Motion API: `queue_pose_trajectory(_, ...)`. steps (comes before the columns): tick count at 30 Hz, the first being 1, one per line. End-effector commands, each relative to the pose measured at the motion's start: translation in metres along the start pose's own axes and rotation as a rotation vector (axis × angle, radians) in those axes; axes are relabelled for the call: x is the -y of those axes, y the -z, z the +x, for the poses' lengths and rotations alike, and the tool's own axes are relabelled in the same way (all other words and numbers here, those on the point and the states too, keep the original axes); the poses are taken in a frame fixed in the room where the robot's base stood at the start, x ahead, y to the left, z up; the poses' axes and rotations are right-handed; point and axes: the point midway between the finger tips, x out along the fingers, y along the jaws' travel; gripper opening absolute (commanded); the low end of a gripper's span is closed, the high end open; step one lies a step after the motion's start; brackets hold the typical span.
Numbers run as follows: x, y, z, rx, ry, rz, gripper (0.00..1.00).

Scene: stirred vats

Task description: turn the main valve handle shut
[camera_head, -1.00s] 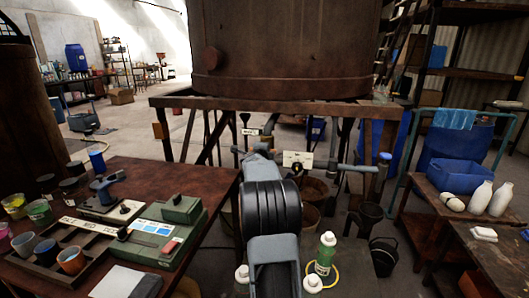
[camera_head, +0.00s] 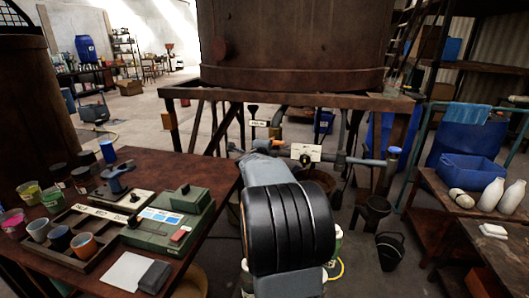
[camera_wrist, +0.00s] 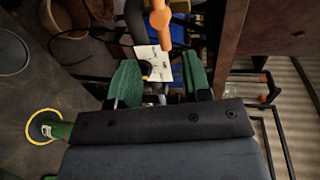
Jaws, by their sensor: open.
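An orange handle (camera_wrist: 160,25) shows at the top of the wrist view, upright in the picture, with a white label (camera_wrist: 152,63) behind it. In the head view a small orange part (camera_head: 279,144) shows at the pipe, left of a white label (camera_head: 306,152); it looks like the same handle. The label writing is too small to read. My gripper (camera_wrist: 156,80) is open, its two green fingers apart and empty. The handle lies beyond the fingertips, roughly in line with the gap. In the head view my arm hides the gripper.
A rusty tank (camera_head: 290,45) stands on a frame (camera_head: 300,96) above the pipe. A second white label (camera_head: 258,123) hangs further left. A table (camera_head: 150,165) with cups and a green device (camera_head: 170,218) is at left. A black bucket (camera_head: 390,250) stands on the floor at right.

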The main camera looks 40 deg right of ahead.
Motion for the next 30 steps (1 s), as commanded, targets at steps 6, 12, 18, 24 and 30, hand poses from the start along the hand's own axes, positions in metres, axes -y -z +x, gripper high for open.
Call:
queue_pose_trajectory(6, 0.001, 0.000, -0.023, 0.000, 0.000, 0.000, 0.45)
queue_pose_trajectory(12, 0.000, 0.000, -0.028, 0.000, -0.001, 0.000, 0.45)
queue_pose_trajectory(18, -0.001, 0.000, -0.028, 0.000, -0.001, 0.000, 0.45)
queue_pose_trajectory(24, -0.001, 0.000, -0.028, 0.000, -0.001, 0.000, 0.45)
queue_pose_trajectory(30, 0.004, -0.006, -0.032, 0.024, -0.002, -0.019, 0.45)
